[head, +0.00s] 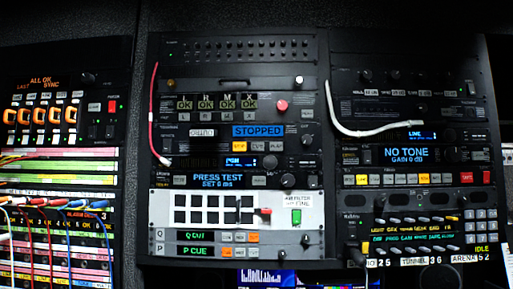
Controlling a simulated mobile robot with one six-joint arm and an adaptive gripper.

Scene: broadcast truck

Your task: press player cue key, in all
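A rack unit with a blue display reading STOPPED (258,131) is in the middle rack in the head view. A row of small keys lies under and beside that display, with a lit yellow key (240,146) at its left end and white keys (273,144) to the right. The key labels are too small to read, so I cannot tell which is marked cue. Lower down, a strip labelled P (160,250) has a green-text display reading P CUE (196,251) and several keys (239,252), some lit orange. My gripper is not in view.
A red button (282,105) sits above the STOPPED display. A red cable (153,115) hangs down the rack's left side, and a white cable (370,130) crosses the right rack. The left rack has a patch bay with several coloured cords (70,230). Nothing covers the middle rack's keys.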

